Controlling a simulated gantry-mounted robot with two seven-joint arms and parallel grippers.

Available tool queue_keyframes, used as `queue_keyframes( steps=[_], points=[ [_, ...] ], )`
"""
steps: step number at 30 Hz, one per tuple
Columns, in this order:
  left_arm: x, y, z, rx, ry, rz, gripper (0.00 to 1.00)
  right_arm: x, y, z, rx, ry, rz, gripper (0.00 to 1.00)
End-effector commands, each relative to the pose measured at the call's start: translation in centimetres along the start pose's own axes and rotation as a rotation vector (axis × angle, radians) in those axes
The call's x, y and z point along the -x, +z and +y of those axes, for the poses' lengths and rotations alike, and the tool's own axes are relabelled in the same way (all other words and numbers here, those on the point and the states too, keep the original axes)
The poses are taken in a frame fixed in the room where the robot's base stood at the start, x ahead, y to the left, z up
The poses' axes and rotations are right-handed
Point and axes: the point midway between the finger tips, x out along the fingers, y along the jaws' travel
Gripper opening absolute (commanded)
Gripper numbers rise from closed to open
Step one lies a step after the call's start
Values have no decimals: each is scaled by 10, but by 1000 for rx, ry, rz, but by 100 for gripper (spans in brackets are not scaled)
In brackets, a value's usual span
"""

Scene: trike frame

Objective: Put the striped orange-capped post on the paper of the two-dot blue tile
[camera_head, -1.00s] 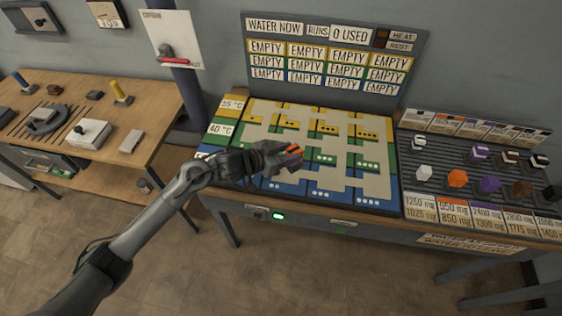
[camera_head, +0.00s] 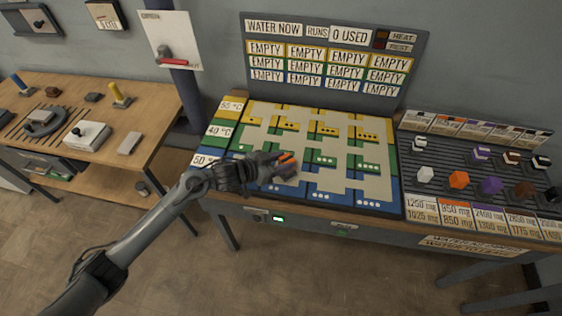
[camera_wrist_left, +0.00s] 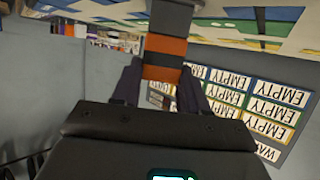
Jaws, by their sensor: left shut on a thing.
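My left gripper (camera_head: 284,165) is shut on the striped post (camera_wrist_left: 165,50), which shows orange and dark bands between the fingers in the left wrist view. In the head view the post (camera_head: 287,158) is a small orange and dark patch at the fingertips, over the lower left of the tile board. The two-dot blue tile (camera_head: 283,189) is in the board's front blue row, just below the gripper in the picture and partly hidden by it. I cannot tell whether the post touches the board. My right gripper is out of view.
A sign panel (camera_head: 331,60) stands behind the board. A dark ribbed rack (camera_head: 470,172) at the right holds white, orange, purple, brown and black pieces. A wooden bench (camera_head: 150,98) with tools stands at the left.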

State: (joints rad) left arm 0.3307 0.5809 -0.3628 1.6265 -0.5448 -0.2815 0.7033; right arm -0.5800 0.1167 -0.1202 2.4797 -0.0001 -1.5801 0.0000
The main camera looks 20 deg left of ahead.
Motion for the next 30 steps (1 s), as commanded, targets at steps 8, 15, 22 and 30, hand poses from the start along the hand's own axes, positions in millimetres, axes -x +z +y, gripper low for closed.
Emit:
queue_keyframes(
  steps=[8, 15, 22, 30],
  points=[
    [-1, 3, 0, 0, 0, 0, 66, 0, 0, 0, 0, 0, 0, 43],
    [-1, 3, 0, 0, 0, 0, 69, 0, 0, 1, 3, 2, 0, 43],
    [7, 0, -1, 0, -1, -1, 69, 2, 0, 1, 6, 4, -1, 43],
    [51, 0, 0, -2, 0, -3, 69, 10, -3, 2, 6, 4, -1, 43]
  ],
)
